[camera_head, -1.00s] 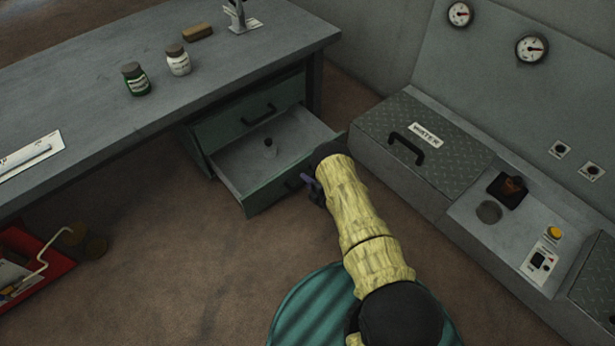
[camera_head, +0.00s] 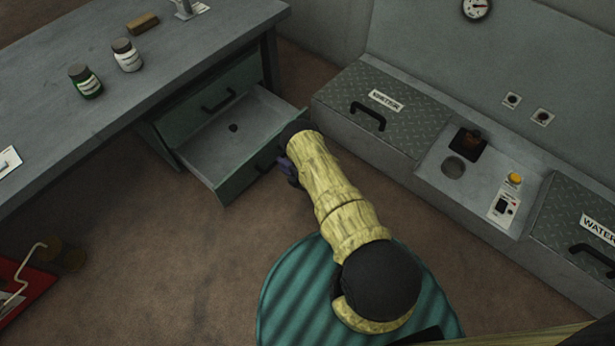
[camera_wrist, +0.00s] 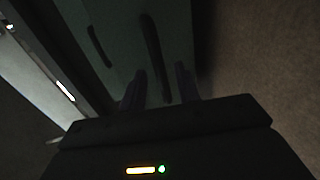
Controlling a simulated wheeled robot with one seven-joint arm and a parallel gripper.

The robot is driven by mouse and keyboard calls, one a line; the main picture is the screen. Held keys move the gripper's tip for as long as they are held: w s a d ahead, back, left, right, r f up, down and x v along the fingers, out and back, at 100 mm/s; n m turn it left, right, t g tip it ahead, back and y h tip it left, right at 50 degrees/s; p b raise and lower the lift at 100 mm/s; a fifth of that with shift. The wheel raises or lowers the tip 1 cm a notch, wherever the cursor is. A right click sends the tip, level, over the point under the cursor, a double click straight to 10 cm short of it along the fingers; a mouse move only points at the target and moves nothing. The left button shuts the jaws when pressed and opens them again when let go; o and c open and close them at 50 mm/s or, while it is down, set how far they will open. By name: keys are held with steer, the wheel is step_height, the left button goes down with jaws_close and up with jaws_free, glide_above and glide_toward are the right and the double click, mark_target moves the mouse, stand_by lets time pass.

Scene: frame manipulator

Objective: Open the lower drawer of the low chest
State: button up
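The low chest (camera_head: 177,129) is green and stands under the right end of the grey desk. Its upper drawer (camera_head: 206,98) is shut, with a dark bar handle. Its lower drawer (camera_head: 208,160) stands well out, showing a grey interior with a small dark item (camera_head: 233,127) in it. My gripper (camera_head: 287,168) is at the front of the lower drawer, partly hidden by my sleeved arm. In the wrist view the fingers (camera_wrist: 160,82) are spread, one on each side of the lower drawer's dark handle (camera_wrist: 152,45), with gaps beside it. Whether either finger touches the handle is unclear.
The desk (camera_head: 60,130) carries a green jar (camera_head: 85,81), a white jar (camera_head: 127,55) and a brown block (camera_head: 142,23). A grey bench with a lidded box (camera_head: 385,105) stands to the right. A red tray (camera_head: 32,287) lies at left. Brown floor is clear before the drawer.

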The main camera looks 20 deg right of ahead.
steer(key=p+v, duration=0.5)
steer(key=v, duration=0.8)
steer(key=shift+s+p, duration=0.35)
steer(key=shift+r, duration=0.1)
